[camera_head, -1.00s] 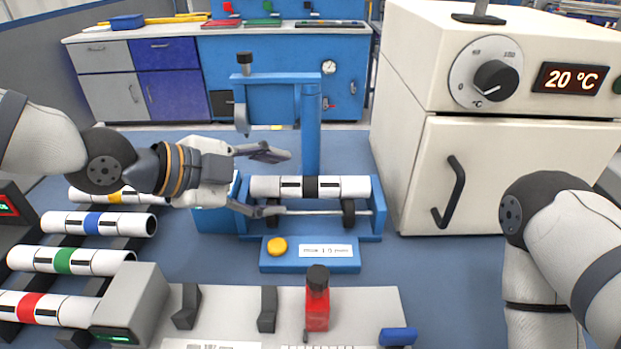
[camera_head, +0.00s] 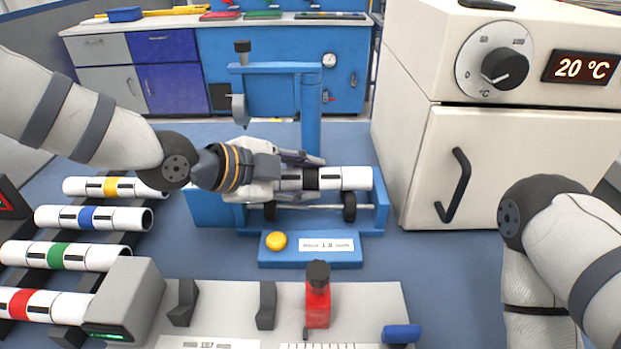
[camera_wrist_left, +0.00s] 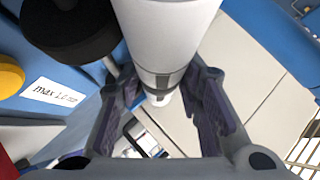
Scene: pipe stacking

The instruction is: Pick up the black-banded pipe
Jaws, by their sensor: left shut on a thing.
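The black-banded pipe (camera_head: 355,178) is white with a wide black band and lies level across the black rollers of the blue fixture (camera_head: 312,253). My left gripper (camera_head: 305,172) comes in from the left and is shut on the pipe's left part, which the gripper hides. In the left wrist view the pipe (camera_wrist_left: 165,30) runs between the two fingers (camera_wrist_left: 162,110). I cannot tell whether the pipe is clear of the rollers. My right arm (camera_head: 560,225) shows at the right, but its gripper is out of view.
Pipes with yellow (camera_head: 110,187), blue (camera_head: 86,216), green (camera_head: 58,256) and red (camera_head: 20,303) bands lie on a rack at the left. A cream oven (camera_head: 440,150) stands close on the right. A panel with a red bottle-shaped part (camera_head: 317,303) is in front. The fixture's blue post (camera_head: 311,120) rises behind the pipe.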

